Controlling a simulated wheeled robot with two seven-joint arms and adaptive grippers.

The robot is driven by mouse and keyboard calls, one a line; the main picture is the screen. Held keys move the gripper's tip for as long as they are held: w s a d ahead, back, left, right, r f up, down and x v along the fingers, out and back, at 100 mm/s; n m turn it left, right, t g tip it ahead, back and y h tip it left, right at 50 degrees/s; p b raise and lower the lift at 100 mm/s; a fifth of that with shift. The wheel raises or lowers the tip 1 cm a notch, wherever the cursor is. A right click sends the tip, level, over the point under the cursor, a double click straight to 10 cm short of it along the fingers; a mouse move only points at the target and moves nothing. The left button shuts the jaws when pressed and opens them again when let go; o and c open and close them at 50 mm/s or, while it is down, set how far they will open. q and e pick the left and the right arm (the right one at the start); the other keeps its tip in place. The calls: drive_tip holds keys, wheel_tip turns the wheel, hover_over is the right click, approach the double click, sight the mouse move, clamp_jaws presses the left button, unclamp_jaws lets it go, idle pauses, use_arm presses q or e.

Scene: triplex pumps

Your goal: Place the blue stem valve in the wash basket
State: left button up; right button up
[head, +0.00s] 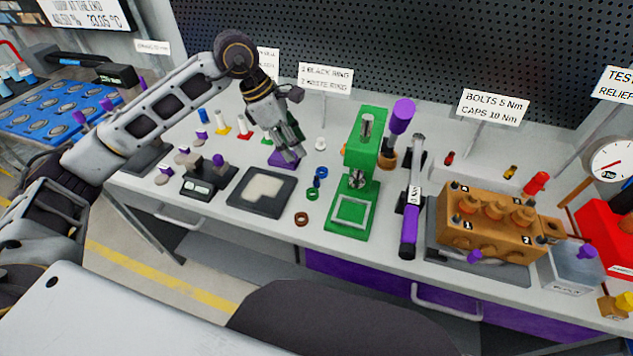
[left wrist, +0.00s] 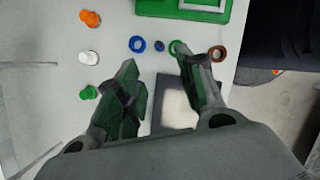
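A small blue-topped piece (head: 203,116), which looks like the blue stem valve, stands at the back left of the bench, at the left end of a row of coloured pieces. The blue piece cannot be made out in that view. I cannot clearly identify a wash basket; a blue tray (head: 48,113) with round wells is at the far left. My right gripper is not in view.
A dark pad (head: 240,200) with a pale centre lies below the gripper. Small rings, including a blue one (left wrist: 137,44), lie near a green press (head: 367,150). A purple-handled wrench (head: 409,230) and an orange-brown pump block (head: 490,232) are farther right. A perforated panel closes the back.

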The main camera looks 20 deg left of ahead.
use_arm(q)
hover_over(316, 176)
drive_tip(key=s+a, duration=0.1)
drive_tip(key=a, duration=0.2)
drive_tip(key=shift+s+d+f, duration=0.1)
drive_tip(key=shift+d+f, duration=0.05)
drive_tip(key=shift+f, duration=1.5)
drive_tip(key=shift+s+d+f, duration=0.1)
drive_tip(key=shift+f, duration=1.55)
drive_tip(key=shift+x, duration=2.6)
drive_tip(key=shift+w+d+r, duration=0.1)
drive_tip(key=shift+w+d, duration=0.05)
drive_tip(key=shift+w, duration=0.05)
clamp_jaws()
